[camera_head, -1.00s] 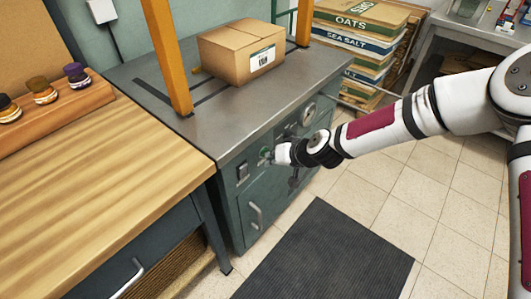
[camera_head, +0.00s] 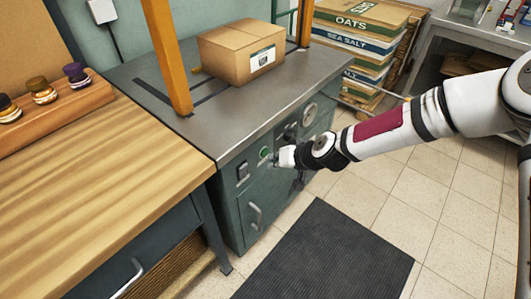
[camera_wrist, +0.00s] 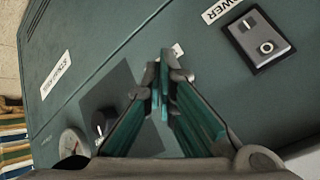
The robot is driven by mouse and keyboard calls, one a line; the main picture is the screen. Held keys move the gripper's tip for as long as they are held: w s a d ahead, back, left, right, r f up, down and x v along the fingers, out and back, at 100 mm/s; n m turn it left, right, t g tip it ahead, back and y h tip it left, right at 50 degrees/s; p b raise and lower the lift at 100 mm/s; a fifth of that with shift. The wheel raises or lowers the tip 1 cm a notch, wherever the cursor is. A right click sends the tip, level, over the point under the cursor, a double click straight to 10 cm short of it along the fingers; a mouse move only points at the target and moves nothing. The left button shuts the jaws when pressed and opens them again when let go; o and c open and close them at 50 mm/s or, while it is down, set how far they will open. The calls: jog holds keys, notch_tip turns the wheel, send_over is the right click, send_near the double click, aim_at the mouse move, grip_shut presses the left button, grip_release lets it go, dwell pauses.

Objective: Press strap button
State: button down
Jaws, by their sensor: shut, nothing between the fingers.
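The green button (camera_head: 263,152) sits on the front panel of the grey-green strapping machine (camera_head: 236,206) in the head view. My gripper (camera_head: 276,160) is just right of the button and close to the panel; I cannot tell whether it touches. In the wrist view my gripper (camera_wrist: 164,62) is shut and empty, its fingertips pointing at the panel. A small white label shows partly behind the fingertips, and the button itself is not visible there. The power switch (camera_head: 242,171) is left of the button, and it also shows in the wrist view (camera_wrist: 259,38).
A cardboard box (camera_head: 241,52) lies on the machine top by an orange arch (camera_head: 168,58). A gauge (camera_head: 309,114) and a dark knob (camera_wrist: 103,121) are on the panel. A wooden bench (camera_head: 95,185) stands left. A black mat (camera_head: 325,255) covers floor in front.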

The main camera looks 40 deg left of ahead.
jog(key=shift+d, duration=0.1)
jog(key=shift+s+d, duration=0.15)
jog(key=shift+d, duration=1.1)
jog(key=shift+s+d, duration=0.1)
jog(key=shift+d, duration=1.1)
jog(key=s+d+r+m+h, duration=0.1)
jog(key=d+r+h, duration=0.2)
jog(key=d+r, duration=0.55)
jog(key=s+d+r+h, duration=0.2)
jog(key=d+r, duration=0.3)
jog(key=d, duration=0.7)
jog(key=s+d+r+m+h, duration=0.1)
jog(key=d+r+h, duration=0.2)
jog(key=d+r, duration=0.5)
jog(key=s+d+r+m, duration=0.35)
jog(key=s+d, duration=0.45)
jog(key=s, duration=0.4)
jog(key=s+d+r+m, duration=0.35)
jog(key=s+d, duration=0.45)
jog(key=s, duration=0.3)
notch_tip(320, 180, up, 20)
jog(key=t+p, duration=0.2)
jog(key=p, duration=1.5)
jog(key=shift+f+t+h, duration=0.2)
jog(key=shift+t+h, duration=0.1)
